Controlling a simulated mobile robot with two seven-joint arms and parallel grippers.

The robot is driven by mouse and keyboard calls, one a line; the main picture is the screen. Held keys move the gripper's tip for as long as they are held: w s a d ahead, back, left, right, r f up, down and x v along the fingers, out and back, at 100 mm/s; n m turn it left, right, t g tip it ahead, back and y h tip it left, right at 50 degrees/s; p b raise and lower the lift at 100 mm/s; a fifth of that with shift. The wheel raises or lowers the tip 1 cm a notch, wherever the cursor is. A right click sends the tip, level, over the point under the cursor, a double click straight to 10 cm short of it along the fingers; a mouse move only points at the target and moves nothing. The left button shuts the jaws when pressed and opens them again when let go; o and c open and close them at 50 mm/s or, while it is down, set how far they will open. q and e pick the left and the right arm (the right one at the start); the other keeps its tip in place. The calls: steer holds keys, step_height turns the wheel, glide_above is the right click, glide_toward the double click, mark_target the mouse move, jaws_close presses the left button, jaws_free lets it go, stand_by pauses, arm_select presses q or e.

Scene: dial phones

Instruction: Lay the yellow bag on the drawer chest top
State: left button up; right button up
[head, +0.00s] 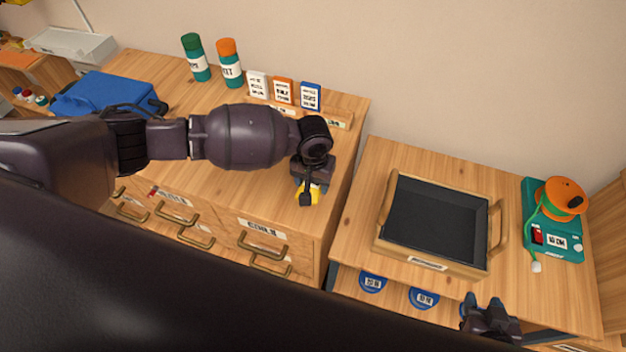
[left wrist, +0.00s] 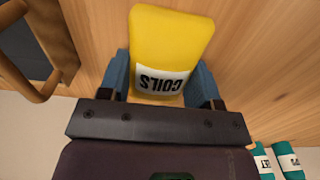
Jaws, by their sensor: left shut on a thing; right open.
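The yellow bag (left wrist: 172,38) with a white COILS label is between the blue fingers of my left gripper (left wrist: 160,82) in the left wrist view. In the head view only a small yellow part of the bag (head: 314,192) shows under my left gripper (head: 307,188). The bag is at the right front part of the drawer chest top (head: 225,190); I cannot tell whether it touches the wood. My right gripper (head: 487,308) is open and empty at the front edge of the right-hand table.
Two green bottles (head: 196,62) (head: 230,66) and several small boxes (head: 282,91) stand at the back of the chest. A blue bag (head: 98,92) lies at its left. A dark tray (head: 392,212) with wooden handles stands on the right-hand table (head: 352,228), beyond a gap.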

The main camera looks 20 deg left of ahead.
steer(key=shift+w+r, duration=0.25)
arm_select(q)
steer(key=shift+f, duration=0.1)
steer(key=o, duration=0.9)
steer(key=shift+r, duration=0.5)
step_height(320, 180, up, 10)
steer(key=shift+f+p, duration=0.1)
steer(key=shift+p, duration=0.45)
steer(key=shift+r, duration=0.8)
arm_select(e)
steer(key=shift+r, duration=0.6)
